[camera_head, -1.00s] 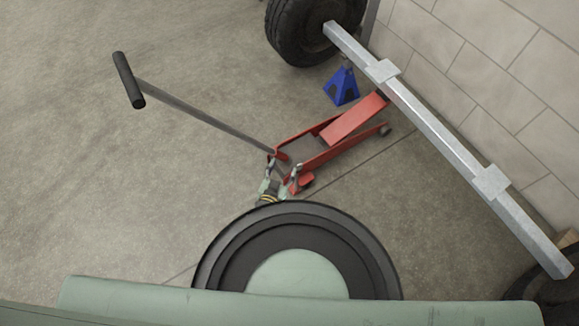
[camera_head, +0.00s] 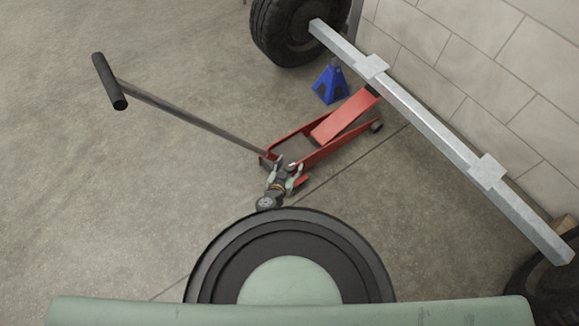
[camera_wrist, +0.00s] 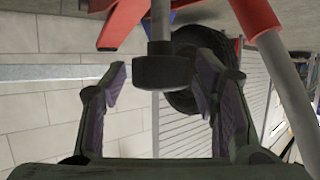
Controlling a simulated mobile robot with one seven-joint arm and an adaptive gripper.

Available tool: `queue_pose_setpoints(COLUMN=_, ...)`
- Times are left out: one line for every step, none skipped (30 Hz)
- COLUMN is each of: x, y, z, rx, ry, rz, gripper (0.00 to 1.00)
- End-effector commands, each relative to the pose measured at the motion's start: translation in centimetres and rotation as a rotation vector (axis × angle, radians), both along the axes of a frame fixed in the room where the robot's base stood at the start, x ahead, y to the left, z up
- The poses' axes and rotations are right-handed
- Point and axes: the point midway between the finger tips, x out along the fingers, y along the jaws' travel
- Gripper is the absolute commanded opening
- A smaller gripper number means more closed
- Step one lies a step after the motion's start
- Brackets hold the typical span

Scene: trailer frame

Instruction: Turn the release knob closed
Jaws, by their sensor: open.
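A red floor jack (camera_head: 342,117) stands on the floor, with its long grey handle (camera_head: 190,115) leaning to the upper left and ending in a black grip. The release knob (camera_wrist: 162,72) is a dark round knob on a grey shaft in the wrist view. My gripper (camera_head: 287,168) is at the rear end of the jack. In the wrist view, my gripper (camera_wrist: 168,80) is open, with one finger on each side of the knob. A gap shows on the left; I cannot tell if the right finger touches. The knob is not distinguishable in the head view.
A grey metal axle beam (camera_head: 425,115) with a tyre (camera_head: 290,30) runs along the block wall (camera_head: 490,70) at right. A blue jack stand (camera_head: 331,84) stands behind the jack. The floor (camera_head: 120,190) at left is clear.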

Motion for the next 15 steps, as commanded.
queue_pose_setpoints(x=0.07, y=0.01, z=-0.01, rx=0.000, ry=0.000, rz=0.000, gripper=0.55)
queue_pose_setpoints(x=0.07, y=0.01, z=0.00, rx=0.000, ry=0.000, rz=0.000, gripper=0.55)
queue_pose_setpoints(x=0.06, y=0.00, z=0.01, rx=0.000, ry=0.000, rz=0.000, gripper=0.55)
queue_pose_setpoints(x=0.06, y=0.00, z=0.02, rx=0.000, ry=0.000, rz=0.000, gripper=0.55)
queue_pose_setpoints(x=0.06, y=0.00, z=0.02, rx=0.000, ry=0.000, rz=0.000, gripper=0.55)
queue_pose_setpoints(x=0.06, y=0.00, z=0.02, rx=0.000, ry=0.000, rz=0.000, gripper=0.55)
queue_pose_setpoints(x=0.05, y=0.01, z=0.03, rx=0.000, ry=0.000, rz=0.000, gripper=0.54)
queue_pose_setpoints(x=0.05, y=0.01, z=0.03, rx=0.000, ry=0.000, rz=0.000, gripper=0.52)
queue_pose_setpoints(x=0.05, y=0.01, z=0.03, rx=0.000, ry=0.000, rz=0.000, gripper=0.50)
queue_pose_setpoints(x=0.05, y=0.01, z=0.03, rx=0.000, ry=0.000, rz=0.000, gripper=0.48)
queue_pose_setpoints(x=0.05, y=0.01, z=0.03, rx=0.000, ry=0.000, rz=0.000, gripper=0.46)
queue_pose_setpoints(x=0.05, y=0.01, z=0.03, rx=0.000, ry=0.000, rz=0.000, gripper=0.43)
queue_pose_setpoints(x=0.05, y=0.01, z=0.03, rx=0.000, ry=0.000, rz=0.000, gripper=0.41)
queue_pose_setpoints(x=0.04, y=0.01, z=0.03, rx=0.000, ry=0.000, rz=0.000, gripper=0.39)
queue_pose_setpoints(x=0.04, y=0.01, z=0.03, rx=0.001, ry=0.000, rz=0.000, gripper=0.36)
